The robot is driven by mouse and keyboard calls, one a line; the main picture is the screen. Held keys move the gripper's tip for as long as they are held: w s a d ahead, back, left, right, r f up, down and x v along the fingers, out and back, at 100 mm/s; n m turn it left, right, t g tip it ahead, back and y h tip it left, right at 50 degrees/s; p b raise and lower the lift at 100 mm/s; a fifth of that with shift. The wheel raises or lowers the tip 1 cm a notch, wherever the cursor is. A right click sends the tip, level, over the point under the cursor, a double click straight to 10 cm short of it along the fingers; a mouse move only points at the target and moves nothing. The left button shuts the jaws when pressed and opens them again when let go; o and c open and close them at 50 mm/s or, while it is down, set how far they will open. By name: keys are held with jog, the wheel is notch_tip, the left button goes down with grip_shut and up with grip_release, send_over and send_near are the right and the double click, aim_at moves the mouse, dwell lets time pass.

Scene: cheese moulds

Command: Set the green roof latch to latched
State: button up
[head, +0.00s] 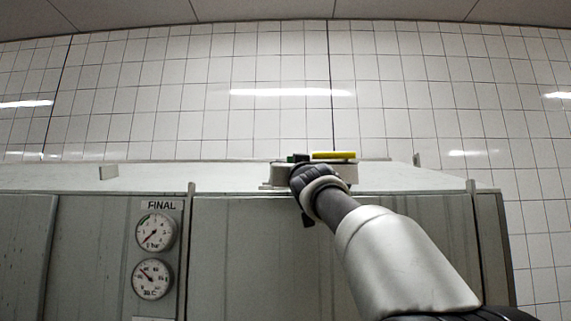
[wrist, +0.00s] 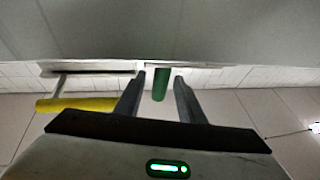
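The green roof latch (wrist: 161,84) is a short green bar that shows in the wrist view. It lies between the two fingers of my gripper (wrist: 160,77), which is open, with a visible gap on each side of the bar. In the head view my gripper (head: 299,165) is at the top edge of the grey cabinet, and a small bit of green (head: 290,158) shows beside it. My gripper and wrist hide most of the latch there, so I cannot tell its setting.
A yellow bar (head: 333,155) stands just right of my gripper on the cabinet top; it also shows left in the wrist view (wrist: 75,105). The grey cabinet (head: 250,250) bears two gauges (head: 155,232) under a FINAL label (head: 161,205). A white tiled wall (head: 190,90) stands behind.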

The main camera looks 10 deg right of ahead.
grip_shut()
